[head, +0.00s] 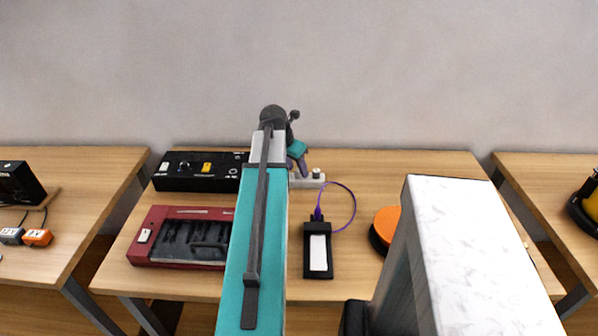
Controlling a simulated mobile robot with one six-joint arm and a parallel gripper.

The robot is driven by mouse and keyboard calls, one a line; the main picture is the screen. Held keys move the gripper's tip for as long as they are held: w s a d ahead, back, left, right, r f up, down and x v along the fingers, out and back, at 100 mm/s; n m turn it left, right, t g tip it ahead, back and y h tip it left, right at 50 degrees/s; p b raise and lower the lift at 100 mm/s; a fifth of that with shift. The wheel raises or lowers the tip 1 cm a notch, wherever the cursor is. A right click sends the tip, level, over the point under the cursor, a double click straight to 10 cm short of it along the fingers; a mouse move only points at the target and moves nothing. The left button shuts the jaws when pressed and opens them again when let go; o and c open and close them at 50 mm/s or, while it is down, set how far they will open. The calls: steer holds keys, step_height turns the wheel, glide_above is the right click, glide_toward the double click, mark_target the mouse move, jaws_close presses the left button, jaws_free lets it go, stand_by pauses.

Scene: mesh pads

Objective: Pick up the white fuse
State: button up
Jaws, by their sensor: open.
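No piece is clearly identifiable as the white fuse. A small white piece (145,236) sits at the left end of the red case (163,214), which has black compartments. A white rectangular piece (318,253) lies in a black holder (309,229) right of my teal arm. My gripper (300,167) is at the back of the middle table, beyond both pieces and above the surface. It is open, with its fingers small and partly hidden behind my arm. I see nothing held in it.
A black panel (172,182) with switches stands behind the red case. A grey block with a knob (316,176) is close to my gripper. A purple cable (354,203) loops from the black holder. An orange disc (387,222) lies to the right. Gaps separate the side tables.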

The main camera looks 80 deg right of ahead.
steer(key=shift+s+d+f, duration=0.1)
steer(key=shift+d+f, duration=0.1)
steer(key=shift+f, duration=0.4)
jaws_close()
steer(key=shift+r, duration=0.1)
stand_by(0.3)
steer(key=shift+r+b, duration=0.35)
steer(key=shift+r, duration=1.25)
steer(key=w+a+r+b, duration=0.1)
steer(key=a+b, duration=0.3)
steer(key=a, duration=0.9)
steer(key=shift+w, duration=0.65)
